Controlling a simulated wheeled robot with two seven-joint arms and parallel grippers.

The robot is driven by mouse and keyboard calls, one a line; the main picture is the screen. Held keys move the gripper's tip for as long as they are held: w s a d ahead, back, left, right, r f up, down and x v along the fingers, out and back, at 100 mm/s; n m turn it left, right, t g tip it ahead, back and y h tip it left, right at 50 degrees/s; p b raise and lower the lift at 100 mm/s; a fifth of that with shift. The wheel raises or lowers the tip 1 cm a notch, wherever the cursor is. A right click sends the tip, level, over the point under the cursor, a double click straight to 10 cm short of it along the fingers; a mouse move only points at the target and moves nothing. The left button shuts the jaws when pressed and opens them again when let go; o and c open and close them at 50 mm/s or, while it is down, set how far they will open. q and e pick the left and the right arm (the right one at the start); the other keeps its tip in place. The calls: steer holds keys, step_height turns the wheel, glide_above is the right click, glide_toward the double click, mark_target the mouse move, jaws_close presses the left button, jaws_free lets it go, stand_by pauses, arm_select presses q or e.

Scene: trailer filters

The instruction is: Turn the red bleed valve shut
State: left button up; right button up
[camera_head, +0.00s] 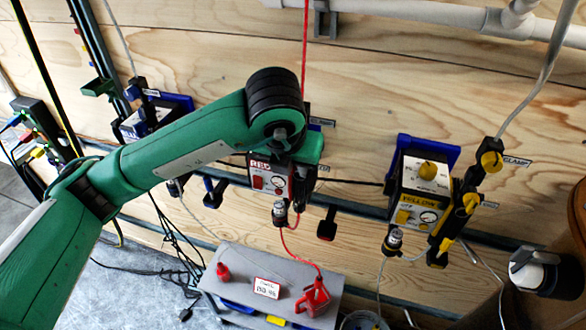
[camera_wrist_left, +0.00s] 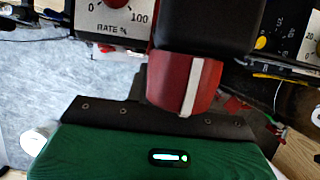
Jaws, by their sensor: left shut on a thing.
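The red bleed valve knob (camera_wrist_left: 186,84) shows close up in the left wrist view, with a white stripe running nearly upright in the picture. My left gripper (camera_wrist_left: 190,68) is shut on it, its dark fingers partly covering it. In the head view my left gripper (camera_head: 308,148) is at the red-labelled filter unit (camera_head: 268,180), against the plywood wall. There my arm hides the knob and the upper part of the unit. A dial marked RATE % (camera_wrist_left: 115,12) shows at the upper left of the wrist view. My right gripper is not in view.
A yellow-labelled unit (camera_head: 418,200) hangs to the right and a blue-trimmed unit (camera_head: 145,118) to the left. A grey shelf (camera_head: 245,258) below carries a red jug (camera_head: 315,298), a small red bottle (camera_head: 223,272) and a card (camera_head: 266,288). Loose hoses and cables hang around.

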arm_select(q)
steer(key=shift+f, duration=0.15)
stand_by(0.3)
steer(key=o, duration=0.8)
steer(key=shift+o, duration=0.7)
steer(key=b+v, duration=0.2)
steer(key=v, duration=1.2)
steer(key=shift+b, duration=0.4)
steer(key=shift+d, duration=0.15)
